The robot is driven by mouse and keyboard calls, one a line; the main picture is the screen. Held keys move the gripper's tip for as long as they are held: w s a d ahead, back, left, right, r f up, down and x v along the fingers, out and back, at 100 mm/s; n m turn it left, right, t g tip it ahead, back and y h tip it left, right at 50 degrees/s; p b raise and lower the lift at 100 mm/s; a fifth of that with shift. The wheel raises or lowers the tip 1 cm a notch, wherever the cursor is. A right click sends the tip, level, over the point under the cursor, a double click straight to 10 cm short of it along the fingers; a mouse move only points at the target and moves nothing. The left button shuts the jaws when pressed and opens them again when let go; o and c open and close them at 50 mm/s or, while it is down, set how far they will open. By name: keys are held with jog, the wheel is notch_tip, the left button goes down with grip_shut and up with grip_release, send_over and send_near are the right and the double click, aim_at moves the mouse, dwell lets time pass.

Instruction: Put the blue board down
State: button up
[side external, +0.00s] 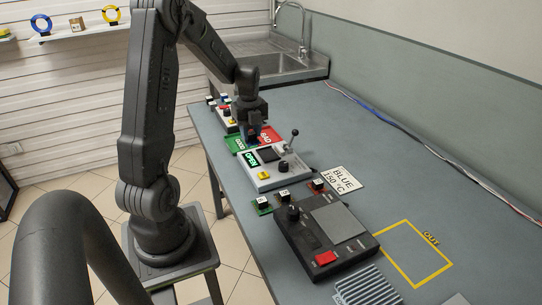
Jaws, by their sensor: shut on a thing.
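My gripper (251,133) is over the green and red trays in the middle distance, pointing down. It is shut on a small dark blue piece, the blue board (251,139), which is mostly hidden by the fingers. The green tray (236,143) is marked GOOD and the red tray (268,135) is marked BAD. The blue board shows close to where the two trays meet; I cannot tell whether it touches either one.
A light grey tester (262,178) with an OPEN display and an upright lever stands just nearer. A black hotplate unit (318,240), small boards (264,205) and a BLUE 150 °C card (342,180) follow. The yellow OUT outline (388,262) is empty. A sink (275,65) is behind.

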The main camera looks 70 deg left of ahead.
jog(key=s+a+r, duration=0.2)
jog(key=s+a, duration=0.1)
jog(key=a, duration=0.4)
send_over(269, 155)
notch_tip(269, 155, down, 7)
jog(key=shift+a+f, duration=0.1)
jog(key=shift+a, duration=0.05)
jog(key=shift+f, duration=1.95)
jog(key=shift+f, duration=0.3)
jog(key=o, duration=0.9)
jog(key=shift+r, duration=0.1)
